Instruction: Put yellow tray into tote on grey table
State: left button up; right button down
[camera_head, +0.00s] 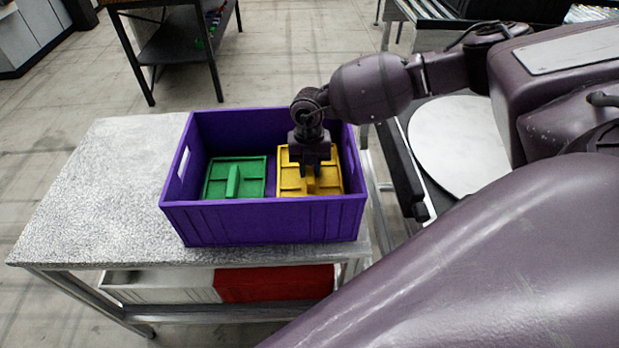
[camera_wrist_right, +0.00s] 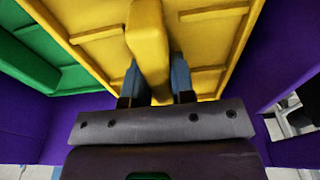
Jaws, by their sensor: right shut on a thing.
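The yellow tray (camera_head: 291,184) is inside the purple tote (camera_head: 270,222), in its right half. The tote stands on the grey table (camera_head: 105,190). My right gripper (camera_head: 311,172) reaches down into the tote and is shut on the raised middle handle of the yellow tray. In the right wrist view the two fingers (camera_wrist_right: 157,85) stand on either side of the handle of the yellow tray (camera_wrist_right: 90,25). Whether the tray touches the tote floor is hidden. My left gripper is not in view.
A green tray (camera_head: 222,178) lies in the left half of the tote, beside the yellow one. A white bin (camera_head: 160,288) and a red bin (camera_head: 275,284) sit on the shelf below. The table's left part is bare. A round white disc (camera_head: 460,145) is at right.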

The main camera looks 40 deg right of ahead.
jog(key=shift+f, duration=1.95)
jog(key=shift+f, duration=0.1)
jog(key=c, duration=1)
grip_release()
jog(key=shift+o, duration=0.2)
jog(key=r, duration=0.8)
jog(key=w+r, duration=0.1)
jog(key=r, duration=0.3)
jog(key=shift+w+d+r, duration=0.1)
jog(key=shift+d, duration=0.3)
